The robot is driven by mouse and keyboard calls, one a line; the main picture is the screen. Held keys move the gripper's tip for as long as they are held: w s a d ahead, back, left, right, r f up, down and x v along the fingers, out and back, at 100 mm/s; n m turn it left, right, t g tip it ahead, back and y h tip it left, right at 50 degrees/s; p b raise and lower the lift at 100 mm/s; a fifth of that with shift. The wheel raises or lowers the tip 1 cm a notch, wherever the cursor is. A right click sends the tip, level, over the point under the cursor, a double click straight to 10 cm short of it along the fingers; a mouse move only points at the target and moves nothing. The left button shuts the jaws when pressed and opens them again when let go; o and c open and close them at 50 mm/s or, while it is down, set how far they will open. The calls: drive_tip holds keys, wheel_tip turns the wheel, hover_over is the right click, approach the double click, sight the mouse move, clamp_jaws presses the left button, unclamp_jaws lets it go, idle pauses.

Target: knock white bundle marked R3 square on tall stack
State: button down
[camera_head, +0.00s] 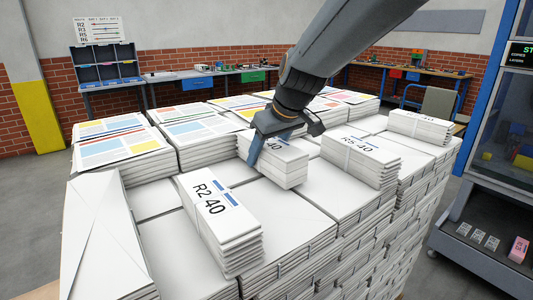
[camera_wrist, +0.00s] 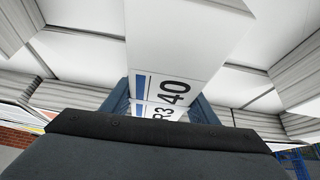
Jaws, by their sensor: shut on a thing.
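The white bundle marked R3 (camera_head: 285,172) is at the middle of the tall stack (camera_head: 298,212), with its label partly hidden by my gripper in the head view. The wrist view shows "R3 40" and a blue bar on its top face (camera_wrist: 185,45). My gripper (camera_head: 277,140) is shut on this bundle, with a blue finger on each side of it in the wrist view (camera_wrist: 163,108). The bundle looks roughly level and at or just above the stack top; I cannot tell whether it touches.
A bundle marked R2 40 (camera_head: 218,222) lies front left on the stack. A bundle marked R5 40 (camera_head: 361,160) lies to the right, and another white bundle (camera_head: 420,126) at the far right. Printed colour newspapers (camera_head: 195,130) cover the back piles. A glass-sided machine (camera_head: 500,135) stands at right.

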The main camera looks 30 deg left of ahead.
sight(270, 141)
drive_tip(key=shift+w+a+r, duration=0.1)
drive_tip(key=shift+w+a, duration=0.25)
drive_tip(key=shift+a, duration=0.35)
drive_tip(key=shift+a+r, duration=0.1)
drive_tip(key=shift+r, duration=0.05)
idle(1.1)
drive_tip(key=shift+s+d+b, duration=0.25)
drive_tip(key=shift+s+d, duration=0.15)
drive_tip(key=shift+d, duration=0.4)
drive_tip(key=shift+s+d+b, duration=0.25)
drive_tip(key=shift+s+d, duration=0.1)
drive_tip(key=shift+d, duration=0.45)
drive_tip(key=shift+r+p, duration=1.75)
drive_tip(key=shift+r, duration=1.15)
